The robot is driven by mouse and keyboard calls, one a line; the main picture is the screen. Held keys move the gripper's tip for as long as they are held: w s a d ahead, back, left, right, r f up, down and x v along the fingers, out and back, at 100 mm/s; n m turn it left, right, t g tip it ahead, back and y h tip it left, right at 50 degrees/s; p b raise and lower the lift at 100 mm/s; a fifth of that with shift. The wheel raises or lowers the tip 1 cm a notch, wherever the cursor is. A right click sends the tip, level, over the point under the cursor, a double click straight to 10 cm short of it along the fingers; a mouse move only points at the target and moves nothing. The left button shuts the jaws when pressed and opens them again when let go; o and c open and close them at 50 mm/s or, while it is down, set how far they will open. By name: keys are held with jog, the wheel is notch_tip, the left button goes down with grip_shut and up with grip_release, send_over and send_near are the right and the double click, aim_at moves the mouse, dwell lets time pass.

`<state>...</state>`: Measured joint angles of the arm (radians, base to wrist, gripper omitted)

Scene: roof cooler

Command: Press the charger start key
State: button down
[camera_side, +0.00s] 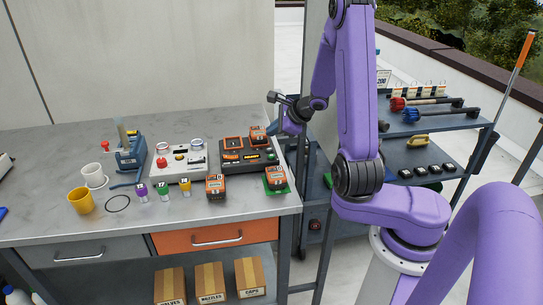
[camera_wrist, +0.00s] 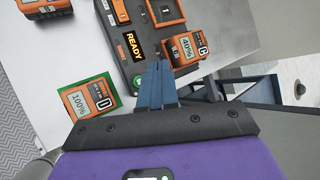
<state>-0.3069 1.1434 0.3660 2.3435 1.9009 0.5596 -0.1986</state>
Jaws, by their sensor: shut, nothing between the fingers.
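The charger (camera_side: 236,164) is a dark unit with orange-framed bays near the table's right end. A small green key (camera_side: 271,157) shows at its right end in the side view; I take this for the start key. In the wrist view the charger (camera_wrist: 121,52) shows a lit READY display (camera_wrist: 134,47). My gripper (camera_wrist: 158,66) is shut and empty, its fingertips appearing between the display and battery C (camera_wrist: 186,47). In the side view it is raised beside the charger's back right corner, apart from the key.
Battery D (camera_wrist: 88,103), reading 100%, lies on a green pad before the charger. Another battery (camera_side: 215,187) stands to its left. A white box with a red button (camera_side: 180,163) is left of the charger. A shelf cart (camera_side: 425,155) stands right of the table.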

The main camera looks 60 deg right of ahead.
aim_at(273, 157)
jog(key=shift+f, duration=2.75)
jog(key=shift+f, duration=0.2)
jog(key=shift+f, duration=0.25)
jog(key=shift+f, duration=0.4)
dwell(0.7)
jog(key=shift+r, duration=0.85)
notch_tip(273, 157, up, 5)
dwell(0.6)
